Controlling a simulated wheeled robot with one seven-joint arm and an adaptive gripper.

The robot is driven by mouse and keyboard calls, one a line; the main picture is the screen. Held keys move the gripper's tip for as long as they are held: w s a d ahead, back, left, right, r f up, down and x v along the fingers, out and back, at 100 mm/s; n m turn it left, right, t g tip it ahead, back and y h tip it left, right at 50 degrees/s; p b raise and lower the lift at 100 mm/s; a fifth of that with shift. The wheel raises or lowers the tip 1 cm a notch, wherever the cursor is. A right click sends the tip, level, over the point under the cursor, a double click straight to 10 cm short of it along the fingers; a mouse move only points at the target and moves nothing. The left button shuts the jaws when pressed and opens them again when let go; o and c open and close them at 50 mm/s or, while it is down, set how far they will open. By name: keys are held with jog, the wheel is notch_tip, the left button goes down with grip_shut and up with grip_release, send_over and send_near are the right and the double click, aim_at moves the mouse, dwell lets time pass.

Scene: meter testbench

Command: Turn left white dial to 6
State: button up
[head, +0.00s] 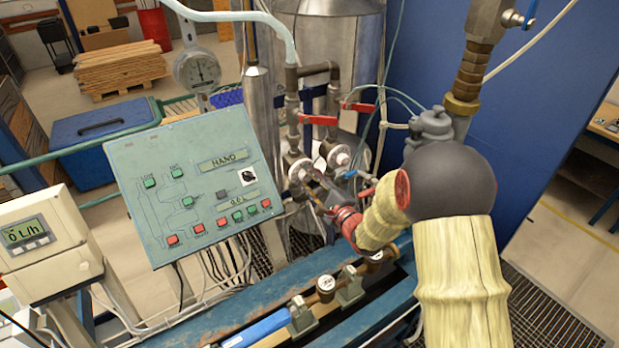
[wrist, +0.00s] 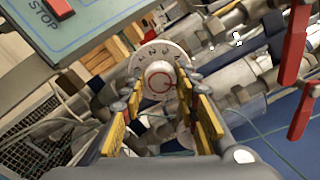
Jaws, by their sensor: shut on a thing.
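The left white dial (head: 300,171) sits on a pipe valve right of the green control panel. The right white dial (head: 339,156) is beside it, a little higher. My gripper (head: 314,188) reaches in from the right, its fingers at the left dial. In the wrist view the left dial (wrist: 159,68) faces me, with numbers on its rim and a red ring on its hub. My gripper's yellow-padded fingers (wrist: 160,95) are on either side of the hub, shut on it. The numbers are too small to read surely, so the setting cannot be told.
The green control panel (head: 190,187) stands close left of the dials. Red lever handles (head: 320,119) are above them, and a red lever (wrist: 293,45) is at the right in the wrist view. Pipes and hoses crowd the area. A blue rail (head: 200,322) runs below.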

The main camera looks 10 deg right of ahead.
jog(key=shift+f+m, duration=0.1)
jog(key=shift+m, duration=0.3)
jog(key=o, duration=1.1)
jog(key=shift+o, duration=0.2)
jog(key=v, duration=1.2)
